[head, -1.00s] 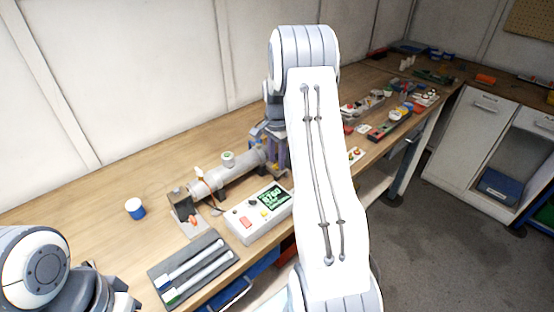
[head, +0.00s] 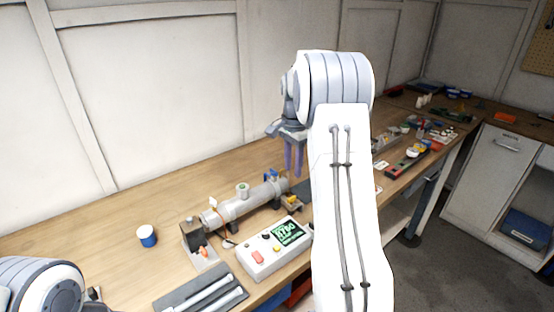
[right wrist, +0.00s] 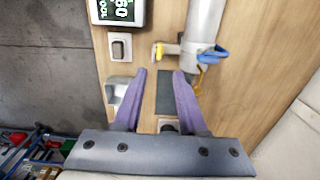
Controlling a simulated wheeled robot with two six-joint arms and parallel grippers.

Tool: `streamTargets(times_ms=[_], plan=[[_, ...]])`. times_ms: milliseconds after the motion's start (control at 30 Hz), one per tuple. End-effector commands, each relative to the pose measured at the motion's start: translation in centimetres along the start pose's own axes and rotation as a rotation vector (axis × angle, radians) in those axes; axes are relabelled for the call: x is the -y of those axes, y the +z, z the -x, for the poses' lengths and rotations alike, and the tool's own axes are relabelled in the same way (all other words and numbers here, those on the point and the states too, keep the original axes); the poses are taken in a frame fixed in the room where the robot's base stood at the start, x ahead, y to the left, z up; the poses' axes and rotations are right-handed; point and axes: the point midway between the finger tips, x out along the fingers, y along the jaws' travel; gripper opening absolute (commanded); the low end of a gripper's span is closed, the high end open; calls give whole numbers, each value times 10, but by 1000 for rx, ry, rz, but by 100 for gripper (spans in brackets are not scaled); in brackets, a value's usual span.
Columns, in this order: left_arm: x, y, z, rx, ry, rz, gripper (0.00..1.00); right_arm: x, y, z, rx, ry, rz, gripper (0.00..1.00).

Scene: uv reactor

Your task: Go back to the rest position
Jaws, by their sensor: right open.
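My right gripper (head: 293,158) is open and empty, pointing down above the bench near the right end of the grey reactor tube (head: 238,206). In the right wrist view its two purple fingers (right wrist: 160,74) stand apart over a dark patch of the bench, with the tube's end (right wrist: 204,25) and blue valve handle (right wrist: 209,54) ahead of them. My left arm is at the bottom left of the head view. Only a small dark part of its gripper (head: 94,294) shows, and its fingers cannot be made out.
A control box (head: 262,260) with a lit display stands in front of the tube. A dark tray (head: 167,303) with two white sticks and a blue-and-white cup (head: 147,237) are to the left. Several small parts lie farther right. The bench's back left is clear.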

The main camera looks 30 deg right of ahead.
Motion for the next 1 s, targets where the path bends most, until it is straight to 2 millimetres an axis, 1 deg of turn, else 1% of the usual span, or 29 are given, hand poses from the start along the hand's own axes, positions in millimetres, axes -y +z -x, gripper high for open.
streamTargets(times_ms=[167, 233, 267, 333, 367, 467, 500, 567, 600, 667, 700, 767, 800, 867, 900, 1000], plan=[[0, 0, 0, 0, 0, 0, 50, 0, 0, 0, 0, 1, 0, 41], [0, 0, 0, 0, 0, 0, 50, 1, 4, 0, 1, 0, 12, 41], [0, 0, 0, 0, 0, 0, 50, 2, 9, 1, 1, -1, 27, 41], [0, 0, 0, 0, 0, 0, 50, 5, 29, 4, 2, -3, 92, 41], [0, 0, 0, 0, 0, 0, 50, 7, 42, 7, 3, -6, 135, 41], [0, 0, 0, 0, 0, 0, 50, 8, 104, 15, 8, -15, 343, 41], [0, 0, 0, 0, 0, 0, 50, 4, 134, 18, 10, -20, 447, 41], [0, 0, 0, 0, 0, 0, 50, -6, 179, 23, 13, -27, 616, 41], [0, 0, 0, 0, 0, 0, 50, -16, 208, 25, 14, -32, 730, 41], [0, 0, 0, 0, 0, 0, 50, -36, 250, 27, 18, -41, 906, 41], [0, 0, 0, 0, 0, 0, 50, -52, 276, 27, 21, -47, 1026, 41], [0, 0, 0, 0, 0, 0, 50, -82, 312, 26, 26, -55, 1211, 41], [0, 0, 0, 0, 0, 0, 50, -104, 332, 25, 28, -62, 1338, 41], [0, 0, 0, 0, 0, 0, 50, -138, 357, 20, 32, -70, 1522, 41], [0, 0, 0, 0, 0, 0, 50, -160, 369, 17, 35, -75, 1635, 41], [0, 0, 0, 0, 0, 0, 50, -207, 386, 8, 42, -88, 1872, 41]])
